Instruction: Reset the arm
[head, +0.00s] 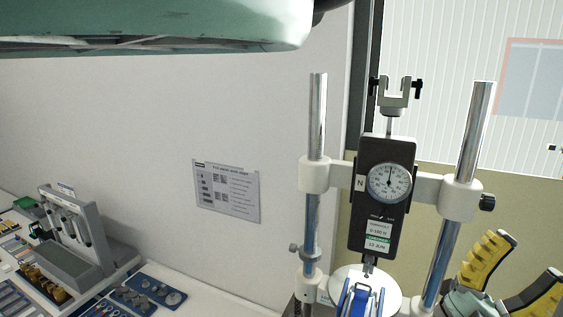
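My gripper (530,257) is at the lower right edge, partly cut off by the frame. Its two yellow and black fingers are spread apart with nothing visible between them. It is to the right of a force test stand with two steel columns (318,120). The stand carries a black gauge (386,228) with a round white dial (389,183). A blue fixture (360,303) sits on the stand's round white plate (393,288), below the gauge.
A bench at lower left holds a grey rack (70,255) and a blue tray (135,296) of small metal parts. A printed notice (226,192) hangs on the white wall. A teal part (200,30) covers the top left.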

